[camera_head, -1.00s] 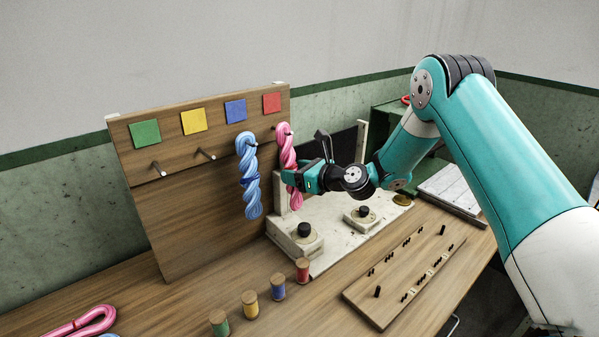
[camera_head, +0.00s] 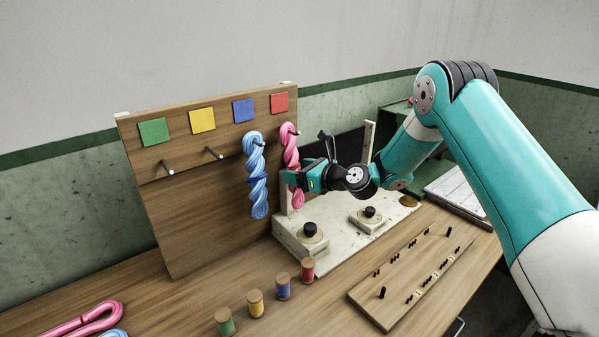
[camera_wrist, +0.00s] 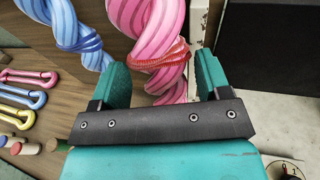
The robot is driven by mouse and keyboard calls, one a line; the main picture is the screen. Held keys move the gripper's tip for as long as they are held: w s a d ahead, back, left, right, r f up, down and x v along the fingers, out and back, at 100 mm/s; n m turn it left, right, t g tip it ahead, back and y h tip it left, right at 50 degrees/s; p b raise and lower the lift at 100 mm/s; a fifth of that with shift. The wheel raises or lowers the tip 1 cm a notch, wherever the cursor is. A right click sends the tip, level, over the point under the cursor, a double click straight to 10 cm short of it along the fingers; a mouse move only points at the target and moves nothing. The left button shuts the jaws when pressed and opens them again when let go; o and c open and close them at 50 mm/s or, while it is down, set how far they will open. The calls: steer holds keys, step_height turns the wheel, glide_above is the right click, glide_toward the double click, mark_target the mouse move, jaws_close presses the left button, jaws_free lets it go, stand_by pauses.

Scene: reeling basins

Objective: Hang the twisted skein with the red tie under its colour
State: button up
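The pink twisted skein with the red tie (camera_head: 290,147) hangs on the peg under the red square (camera_head: 279,102) at the board's right end. Its red tie (camera_wrist: 160,58) shows in the wrist view. My gripper (camera_head: 292,179) is at the skein's lower half; in the wrist view its fingers (camera_wrist: 163,82) stand apart on either side of the skein, with gaps visible beside it. The blue twisted skein (camera_head: 257,180) with a blue tie hangs on the peg to the left, under the blue square (camera_head: 244,110).
Bare pegs stand under the green (camera_head: 153,132) and yellow (camera_head: 202,120) squares. Several coloured spools (camera_head: 283,287) stand before the board. A basin unit with knobs (camera_head: 310,232) and a pegged wooden plate (camera_head: 415,280) are at right. Loose skeins (camera_head: 85,320) lie at front left.

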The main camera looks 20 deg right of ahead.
steer(key=shift+o, duration=0.9)
